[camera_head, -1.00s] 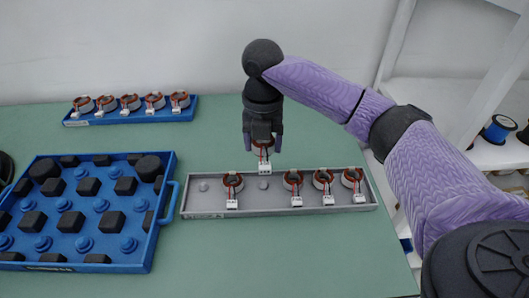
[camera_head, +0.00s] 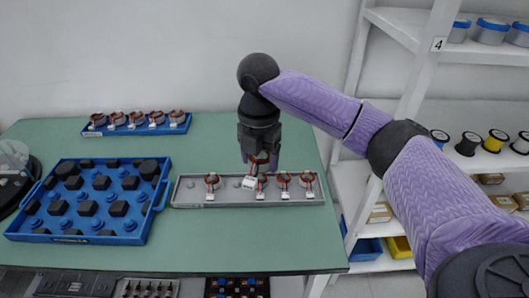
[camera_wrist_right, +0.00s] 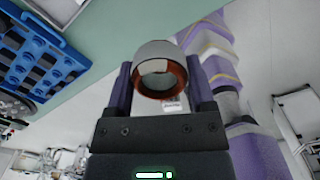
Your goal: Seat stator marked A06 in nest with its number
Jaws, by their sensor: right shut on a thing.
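My right gripper (camera_head: 259,158) is shut on a stator (camera_head: 263,159), a ring with reddish-brown windings and a white connector. It is held above the grey tray (camera_head: 232,204). The right wrist view shows the held stator's ring (camera_wrist_right: 160,50) between the two fingers, with copper windings inside. In the head view its connector (camera_head: 250,183) hangs tilted, partly in front of the tray. Several stators sit in the tray, such as one at its left (camera_head: 212,182). Bare pegs show at the tray's left end and near the held connector. No stator or nest number is readable. My left gripper is not seen.
A blue tray (camera_head: 182,128) with several stators stands at the back. A blue handled tray (camera_head: 22,238) with black blocks and blue pegs lies left. A white shelf (camera_head: 345,175) with spools stands right. The green table (camera_head: 250,235) is clear in front of the grey tray.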

